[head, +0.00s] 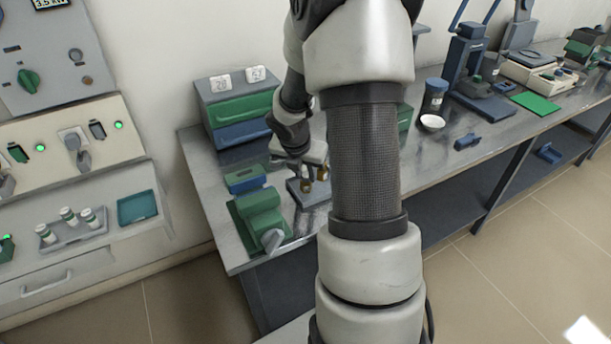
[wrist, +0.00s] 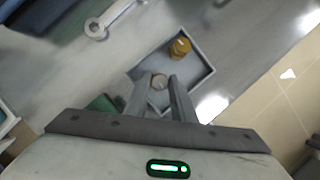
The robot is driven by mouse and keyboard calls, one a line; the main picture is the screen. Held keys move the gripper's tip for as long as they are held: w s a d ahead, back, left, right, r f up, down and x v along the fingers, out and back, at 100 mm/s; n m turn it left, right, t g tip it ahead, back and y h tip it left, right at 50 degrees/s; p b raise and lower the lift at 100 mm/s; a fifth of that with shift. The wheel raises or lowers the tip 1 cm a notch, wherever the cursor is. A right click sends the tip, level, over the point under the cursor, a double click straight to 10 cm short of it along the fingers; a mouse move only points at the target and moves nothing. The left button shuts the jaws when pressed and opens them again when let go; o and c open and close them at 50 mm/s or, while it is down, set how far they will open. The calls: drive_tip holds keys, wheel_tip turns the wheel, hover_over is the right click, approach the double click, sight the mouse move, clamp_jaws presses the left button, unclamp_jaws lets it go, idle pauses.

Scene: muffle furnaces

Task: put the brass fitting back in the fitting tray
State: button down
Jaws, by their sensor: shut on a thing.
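The fitting tray (wrist: 199,72) is a small shallow grey tray on the bench. In the head view the tray (head: 312,199) lies below my gripper (head: 313,172), near the bench's front edge. One brass fitting (wrist: 180,47) stands in the tray's far corner. My gripper (wrist: 160,93) is shut on another fitting (wrist: 159,81), whose round pale end shows between the fingertips. The held fitting is over the tray's near part in the wrist view. I cannot tell whether it touches the tray floor.
A green device (head: 258,215) with a grey lever and a blue-and-green box (head: 245,179) stand left of the tray. A grey ring-ended metal piece (wrist: 96,29) lies nearby. Drawers (head: 238,110) stand behind. My arm hides part of the bench.

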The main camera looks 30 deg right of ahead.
drive_tip(key=shift+r, duration=0.1)
drive_tip(key=shift+f, duration=0.2)
drive_tip(key=c, duration=1.5)
unclamp_jaws()
drive_tip(key=p+v, duration=0.4)
drive_tip(key=v, duration=0.8)
drive_tip(key=shift+d+r, duration=0.1)
drive_tip(key=shift+r, duration=0.15)
drive_tip(key=shift+w, duration=0.1)
